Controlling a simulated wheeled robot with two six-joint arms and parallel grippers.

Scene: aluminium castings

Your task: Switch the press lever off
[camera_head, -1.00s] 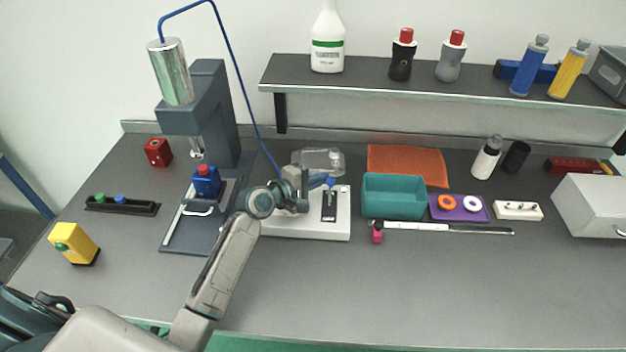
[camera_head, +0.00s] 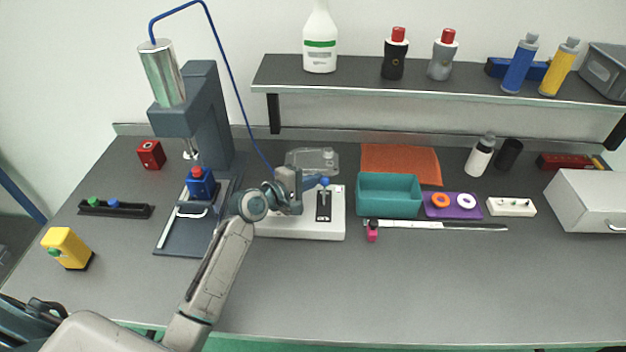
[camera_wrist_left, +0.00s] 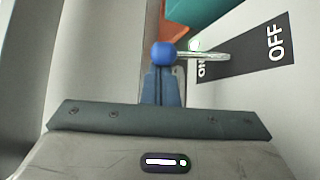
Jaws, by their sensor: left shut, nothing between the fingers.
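The press lever has a blue ball knob (camera_head: 325,181) on a thin metal rod. It stands on a white control box (camera_head: 300,229) with a black ON/OFF plate (camera_head: 323,212). In the left wrist view the blue knob (camera_wrist_left: 163,54) is right at my fingertips, and the rod runs right to the ON end of the plate (camera_wrist_left: 255,57). OFF is at the plate's far right. My left gripper (camera_head: 316,182) is shut and empty beside the knob; its closed fingers (camera_wrist_left: 162,80) also show in the wrist view. Whether they touch the knob I cannot tell. My right gripper is out of view.
The press (camera_head: 205,120) stands left of the box, with a blue block (camera_head: 200,184) on its base. A teal bin (camera_head: 388,196) is close on the right and a clear container (camera_head: 312,160) behind. A shelf (camera_head: 440,84) overhangs the back. The front of the table is clear.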

